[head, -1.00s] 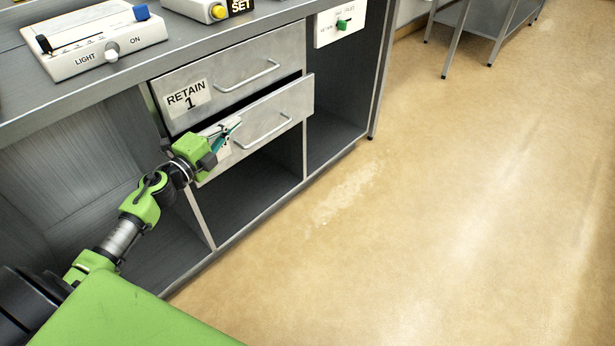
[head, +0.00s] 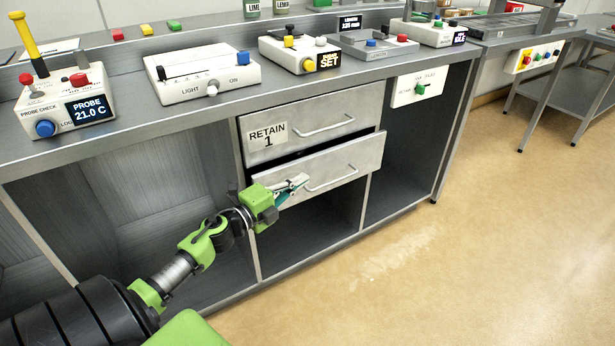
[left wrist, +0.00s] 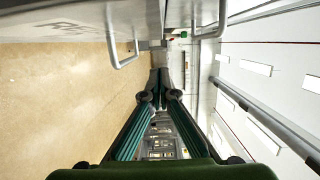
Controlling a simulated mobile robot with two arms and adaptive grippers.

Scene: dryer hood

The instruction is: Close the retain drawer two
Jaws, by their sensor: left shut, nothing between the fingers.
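The lower drawer (head: 340,162) below the one labelled RETAIN 1 stands partly open, with a dark gap above its front. It has a bar handle (head: 331,180); its label is mostly hidden behind my gripper. My left gripper (head: 298,182) is shut and empty. It is in front of the left part of this drawer's face, beside the handle's left end; I cannot tell whether it touches. In the left wrist view the shut fingers (left wrist: 160,80) point along a pale front with partial lettering and a handle (left wrist: 123,52). My right gripper is not in view.
The RETAIN 1 drawer (head: 310,125) is just above. Open compartments lie below and on both sides. The bench top (head: 120,130) carries a probe box (head: 68,105), a light box (head: 203,75) and other control boxes. The floor (head: 450,260) at right is clear.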

